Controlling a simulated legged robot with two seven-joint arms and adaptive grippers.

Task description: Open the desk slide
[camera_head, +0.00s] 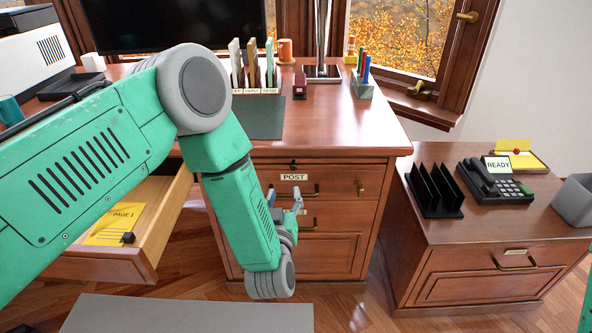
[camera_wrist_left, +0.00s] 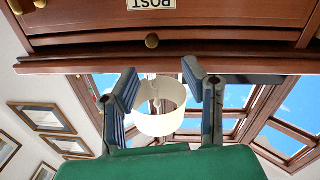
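The desk slide (camera_head: 335,162) is a thin wooden strip under the desk top, above the drawer labelled POST. It looks pushed in. My right gripper is out of view.
A drawer (camera_head: 105,262) with a yellow PAGE 1 sheet stands open at the left. The POST drawer (camera_head: 335,192) is closed. A low cabinet (camera_head: 480,270) with a phone (camera_head: 495,180) and black rack (camera_head: 435,190) stands right. The desk top (camera_head: 345,125) has clear room at the front right.

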